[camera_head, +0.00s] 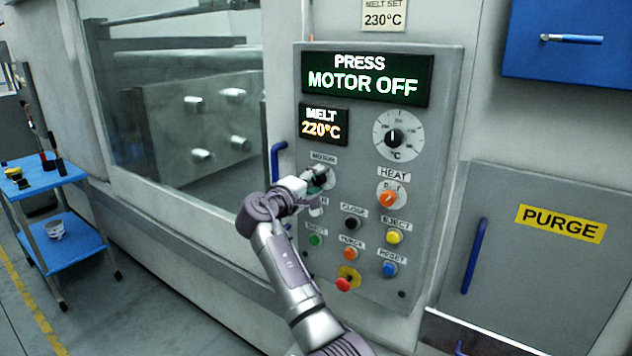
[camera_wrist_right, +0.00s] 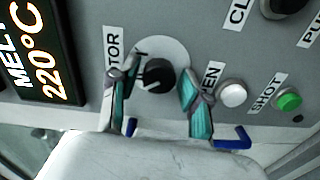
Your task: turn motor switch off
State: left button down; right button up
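The motor switch is a black knob (camera_wrist_right: 159,76) on a pale round plate under a label ending "TOR" in the right wrist view. In the head view it is mostly hidden behind my right gripper (camera_head: 317,184), on the grey control panel (camera_head: 446,120). The right gripper (camera_wrist_right: 160,92) is open, with one teal-padded finger on each side of the knob. Gaps show between the fingers and the knob; I cannot tell whether the fingertips touch the panel. The upper display (camera_head: 363,79) reads "PRESS MOTOR OFF". My left gripper is not in view.
Close by are a white button (camera_wrist_right: 232,94), a green button (camera_wrist_right: 289,101), the black CLOSE button (camera_head: 352,223) and the orange HEAT knob (camera_head: 388,199). A red button (camera_head: 344,284) sits low. A blue handle (camera_head: 277,160) stands left of the panel.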

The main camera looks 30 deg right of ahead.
jog(key=shift+o, duration=0.4)
jog(key=v, duration=1.2)
jog(key=shift+f, duration=0.1)
